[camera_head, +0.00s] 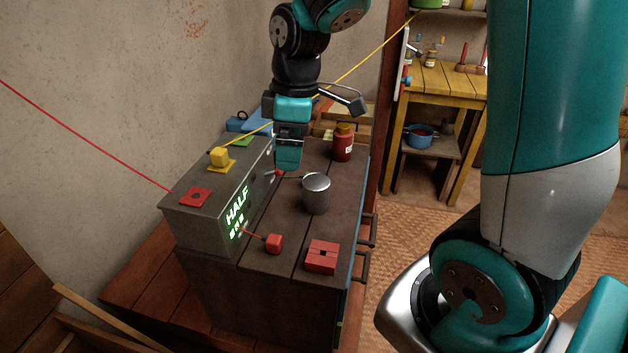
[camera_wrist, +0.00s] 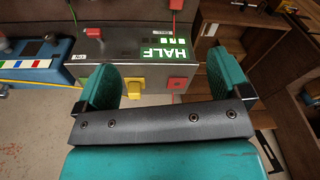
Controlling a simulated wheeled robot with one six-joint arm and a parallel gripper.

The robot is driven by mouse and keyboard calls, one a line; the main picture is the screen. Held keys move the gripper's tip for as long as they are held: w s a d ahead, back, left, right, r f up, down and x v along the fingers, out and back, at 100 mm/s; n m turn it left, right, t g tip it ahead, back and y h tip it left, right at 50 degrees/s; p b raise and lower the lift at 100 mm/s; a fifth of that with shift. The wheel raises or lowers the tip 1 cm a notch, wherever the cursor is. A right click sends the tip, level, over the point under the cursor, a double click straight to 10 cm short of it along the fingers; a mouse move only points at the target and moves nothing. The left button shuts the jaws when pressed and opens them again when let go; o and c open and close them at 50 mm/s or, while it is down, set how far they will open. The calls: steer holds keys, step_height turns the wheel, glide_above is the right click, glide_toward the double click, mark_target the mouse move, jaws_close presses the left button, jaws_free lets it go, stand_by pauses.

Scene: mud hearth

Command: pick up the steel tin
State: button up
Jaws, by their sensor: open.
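The steel tin (camera_head: 316,193) is a plain silver cylinder standing upright on the dark wooden top of a cabinet (camera_head: 284,240), near its middle. My gripper (camera_head: 288,158) hangs above the cabinet, behind and to the left of the tin in the head view, apart from it. In the wrist view my gripper (camera_wrist: 165,80) shows two teal fingers spread wide with nothing between them that I can see held. The tin does not show in the wrist view.
A grey box (camera_head: 205,222) with a lit HALF sign stands left of the tin; it also shows in the wrist view (camera_wrist: 125,45). A red jar (camera_head: 343,146) stands behind the tin.

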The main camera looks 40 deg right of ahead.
steer(key=n+h+p, duration=0.1)
steer(key=n+p, duration=0.1)
glide_above(316, 194)
steer(key=w+d, duration=0.1)
steer(key=w, duration=0.1)
steer(key=f, duration=0.2)
steer(key=shift+g, duration=0.3)
steer(key=shift+w+d+f+p, duration=0.15)
steer(key=shift+f+p, duration=0.5)
steer(key=shift+f, duration=2.2)
steer(key=shift+d+f+p, duration=0.15)
steer(key=shift+f+p, duration=0.45)
steer(key=shift+f, duration=2.3)
steer(key=shift+w+d+f+p, duration=0.15)
steer(key=shift+f+p, duration=0.5)
steer(key=shift+f, duration=2.2)
steer(key=c, duration=1)
steer(key=shift+r, duration=0.1)
